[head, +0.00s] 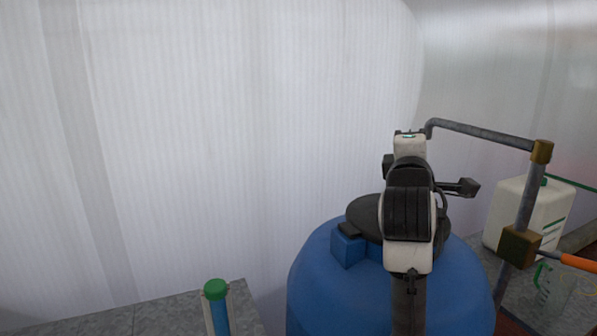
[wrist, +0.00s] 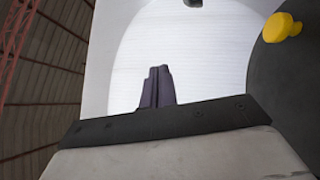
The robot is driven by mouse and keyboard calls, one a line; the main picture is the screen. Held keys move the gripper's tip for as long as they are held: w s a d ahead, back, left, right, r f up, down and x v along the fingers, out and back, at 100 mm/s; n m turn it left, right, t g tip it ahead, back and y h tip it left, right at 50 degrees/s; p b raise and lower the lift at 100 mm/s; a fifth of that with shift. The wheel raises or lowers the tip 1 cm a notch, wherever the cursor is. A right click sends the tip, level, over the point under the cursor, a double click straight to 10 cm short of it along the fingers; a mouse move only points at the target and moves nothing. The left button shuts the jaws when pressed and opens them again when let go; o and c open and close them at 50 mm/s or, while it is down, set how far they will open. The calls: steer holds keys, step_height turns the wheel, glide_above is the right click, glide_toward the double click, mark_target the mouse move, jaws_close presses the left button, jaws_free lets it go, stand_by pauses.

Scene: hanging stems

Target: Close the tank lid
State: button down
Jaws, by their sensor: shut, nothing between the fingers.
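The blue tank (head: 325,285) stands at the lower right of the head view. Its dark round lid (head: 365,212) is on top, looking flat or nearly flat, beside a blue block (head: 347,246) at the rim. My arm hides the lid's middle, so I cannot tell whether it is fully seated. In the wrist view, a dark round surface, probably the lid (wrist: 285,85), fills the right edge and bears a yellow knob (wrist: 281,26). My gripper (wrist: 158,72) is shut and empty, left of that surface and apart from it in the picture.
A grey pipe (head: 485,133) with brass-coloured fittings rises right of the tank. An orange handle (head: 580,262) sticks out there. A white canister (head: 520,215) and a clear jug (head: 552,285) stand behind. A green-capped blue tube (head: 217,305) stands at lower left.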

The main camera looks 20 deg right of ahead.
steer(key=d+f+m+g+y+p, duration=0.1)
steer(key=d+f, duration=0.1)
steer(key=f, duration=0.1)
steer(key=d+f+m+g+y+p, duration=0.1)
steer(key=d+f+m, duration=0.1)
steer(key=d+f, duration=0.1)
steer(key=d+f+m+g+y+p, duration=0.1)
steer(key=d+f, duration=0.1)
steer(key=shift+w+d+f+m, duration=0.2)
steer(key=shift+d+f+m, duration=0.2)
steer(key=shift+d+f+g+y, duration=0.3)
steer(key=shift+f+y, duration=0.1)
steer(key=shift+f, duration=0.35)
steer(key=shift+p, duration=0.3)
